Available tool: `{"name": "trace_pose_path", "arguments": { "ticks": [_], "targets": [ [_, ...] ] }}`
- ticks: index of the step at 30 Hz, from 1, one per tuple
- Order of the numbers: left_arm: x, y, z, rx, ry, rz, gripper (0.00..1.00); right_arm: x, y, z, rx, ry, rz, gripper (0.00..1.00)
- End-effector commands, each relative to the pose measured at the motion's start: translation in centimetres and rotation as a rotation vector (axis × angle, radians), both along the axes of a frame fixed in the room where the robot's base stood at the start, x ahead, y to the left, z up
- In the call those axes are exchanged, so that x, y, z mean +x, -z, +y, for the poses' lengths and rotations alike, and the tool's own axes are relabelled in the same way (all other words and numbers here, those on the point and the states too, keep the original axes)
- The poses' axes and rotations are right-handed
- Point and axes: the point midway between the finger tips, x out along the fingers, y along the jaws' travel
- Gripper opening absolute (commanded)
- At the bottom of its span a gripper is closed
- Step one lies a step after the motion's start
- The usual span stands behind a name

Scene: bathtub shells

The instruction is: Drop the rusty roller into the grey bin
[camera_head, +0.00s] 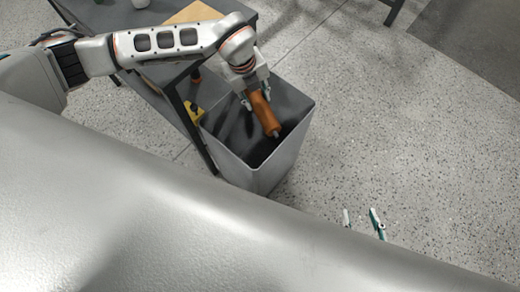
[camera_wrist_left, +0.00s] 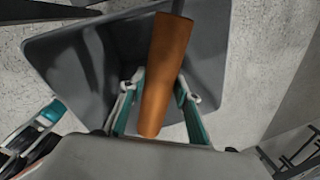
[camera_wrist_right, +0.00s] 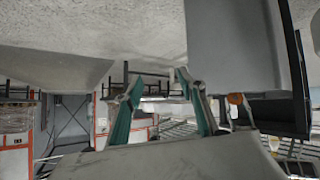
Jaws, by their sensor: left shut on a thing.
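The rusty roller (camera_head: 264,112) is an orange-brown cylinder with a thin shaft at its end. My left gripper (camera_head: 257,95) is shut on it and holds it tilted over the open mouth of the grey bin (camera_head: 262,172). In the left wrist view the roller (camera_wrist_left: 166,70) lies between the teal fingers (camera_wrist_left: 158,105), with the bin (camera_wrist_left: 212,45) behind it. My right gripper (camera_head: 364,222) is near the bottom of the head view, well right of the bin. In the right wrist view its fingers (camera_wrist_right: 160,98) are apart with nothing between them.
A dark-framed table (camera_head: 178,92) stands left of the bin and close to it. A yellow object (camera_head: 194,112) lies there near the bin's rim, and a board (camera_head: 193,13) lies on the table. Speckled floor (camera_head: 400,130) right of the bin is clear.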

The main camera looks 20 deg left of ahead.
Motion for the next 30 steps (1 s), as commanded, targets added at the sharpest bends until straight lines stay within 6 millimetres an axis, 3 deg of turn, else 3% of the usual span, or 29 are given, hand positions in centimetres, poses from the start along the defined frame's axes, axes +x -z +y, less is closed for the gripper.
{"name": "trace_pose_path", "arguments": {
  "ticks": [3,14,15,17,30],
  "targets": [
    [0.0,0.9,0.0,-0.001,0.000,0.001,0.00,0.5,-0.3,0.0,0.001,-0.004,-0.012,0.40],
    [0.2,0.7,0.0,-0.001,0.000,-0.006,0.00,0.8,-0.9,0.0,0.004,-0.006,-0.025,0.40],
    [0.2,0.7,0.0,-0.001,0.000,-0.006,0.40,0.8,-0.9,0.0,0.003,-0.006,-0.024,0.40],
    [0.2,0.7,0.0,-0.001,0.000,-0.006,0.52,0.8,-0.9,0.0,0.003,-0.006,-0.024,0.40],
    [0.0,0.2,0.1,0.000,0.002,-0.004,0.52,0.4,-0.3,0.0,0.000,-0.008,-0.014,0.40]
  ]
}}
